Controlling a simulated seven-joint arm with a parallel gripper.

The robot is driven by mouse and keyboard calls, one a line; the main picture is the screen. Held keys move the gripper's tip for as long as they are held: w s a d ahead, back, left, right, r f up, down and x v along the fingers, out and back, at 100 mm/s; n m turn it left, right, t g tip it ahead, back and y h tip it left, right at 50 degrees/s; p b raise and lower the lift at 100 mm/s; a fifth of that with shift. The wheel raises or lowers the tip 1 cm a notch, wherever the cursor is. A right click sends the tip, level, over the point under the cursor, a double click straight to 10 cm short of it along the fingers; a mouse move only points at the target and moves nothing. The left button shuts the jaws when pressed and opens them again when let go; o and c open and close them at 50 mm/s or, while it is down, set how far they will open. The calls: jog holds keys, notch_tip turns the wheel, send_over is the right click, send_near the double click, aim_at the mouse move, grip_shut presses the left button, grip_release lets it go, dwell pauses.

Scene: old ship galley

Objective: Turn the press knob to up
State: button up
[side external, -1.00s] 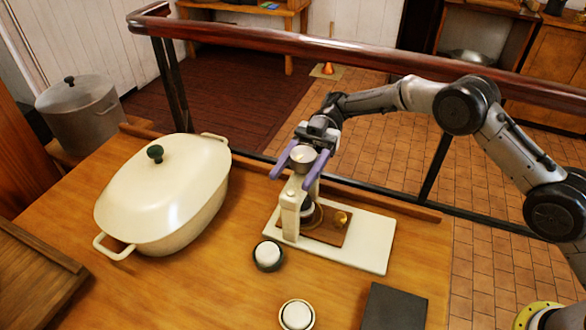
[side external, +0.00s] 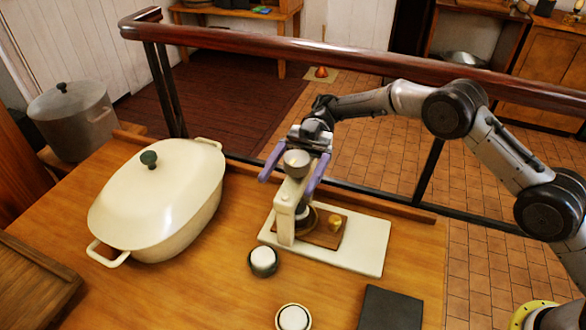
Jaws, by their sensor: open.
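The press (side external: 286,220) is a cream upright column on a white base plate (side external: 368,245), with a brown board (side external: 322,239) on it. A round silvery knob (side external: 297,164) tops the press. My gripper (side external: 288,178) is above the press, with its two purple fingers open on either side of the knob. I cannot tell whether a finger touches it. A small brass piece (side external: 335,224) sits on the brown board. The lower part of the press head is partly hidden behind the column.
A large cream lidded pot (side external: 155,205) stands left of the press. Two small round pots with white tops, one dark (side external: 263,261) and one pale (side external: 293,318), stand in front. A dark slab (side external: 391,308) lies at front right. A wooden rail (side external: 330,52) runs behind.

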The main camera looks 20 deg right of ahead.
jog(key=shift+t, duration=0.3)
jog(key=m+t+y, duration=0.3)
jog(key=t, duration=0.1)
jog(key=shift+w+a+m, duration=0.3)
jog(key=shift+w+m, duration=0.1)
jog(key=m+t+y, duration=0.1)
jog(key=m+t, duration=0.1)
jog(key=t, duration=0.1)
jog(key=w+m+t+y, duration=0.1)
jog(key=m+t, duration=0.1)
jog(key=t, duration=0.1)
jog(key=shift+a+t, duration=0.15)
jog(key=shift+t, duration=0.25)
jog(key=w+d, duration=0.1)
jog(key=d, duration=1.3)
jog(key=w+d+r+m+t+h, duration=0.2)
jog(key=w+r+m+t+h, duration=0.25)
jog(key=w+r+t, duration=0.45)
jog(key=s+d+r+m+t+h, duration=0.2)
jog(key=d+r+m+t+h, duration=0.3)
jog(key=d+h, duration=0.3)
jog(key=shift+s+d+r+t, duration=0.3)
jog(key=shift+d+t, duration=0.3)
jog(key=shift+d, duration=0.35)
jog(key=shift+m, duration=0.25)
